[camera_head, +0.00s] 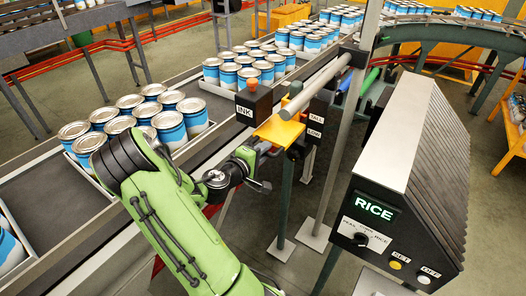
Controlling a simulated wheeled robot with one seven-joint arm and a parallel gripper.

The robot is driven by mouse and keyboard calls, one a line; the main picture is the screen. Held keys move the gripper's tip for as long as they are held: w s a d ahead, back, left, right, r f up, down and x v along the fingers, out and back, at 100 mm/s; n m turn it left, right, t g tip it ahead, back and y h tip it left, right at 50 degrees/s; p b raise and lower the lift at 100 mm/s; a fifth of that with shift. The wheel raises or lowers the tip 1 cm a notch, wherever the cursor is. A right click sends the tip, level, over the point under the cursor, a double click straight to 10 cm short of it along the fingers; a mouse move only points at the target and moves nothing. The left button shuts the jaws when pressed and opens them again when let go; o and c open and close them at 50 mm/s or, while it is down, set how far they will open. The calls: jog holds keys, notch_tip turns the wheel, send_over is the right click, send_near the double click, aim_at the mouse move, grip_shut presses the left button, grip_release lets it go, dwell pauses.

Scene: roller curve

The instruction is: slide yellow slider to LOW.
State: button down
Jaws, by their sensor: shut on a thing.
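The yellow slider (280,131) is a flat yellow plate beside the conveyor, left of a dark post with white labels reading TALL (317,118) and LOW (314,133). Its right end is near these labels, but I cannot tell which one it lines up with. My gripper (264,148) reaches in from the lower left and is shut on the slider's near left side. The fingertips are small and partly hidden, so the exact grip is unclear.
A dark box marked INK (253,104) with an orange-red knob stands just behind the slider. A control box showing RICE (375,208) is at right. Trays of blue-and-white cans (169,123) sit on the conveyor. A grey metal post (352,120) rises right of the slider.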

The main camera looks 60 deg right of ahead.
notch_tip(320, 180, down, 7)
jog(key=b, duration=0.5)
jog(key=shift+a+r+b, duration=0.15)
jog(key=shift+b, duration=0.25)
jog(key=c, duration=1.2)
grip_release()
jog(key=shift+o, duration=0.3)
jog(key=shift+r, duration=0.1)
jog(key=v, duration=1.5)
jog(key=shift+a, duration=0.3)
jog(key=shift+w, duration=0.1)
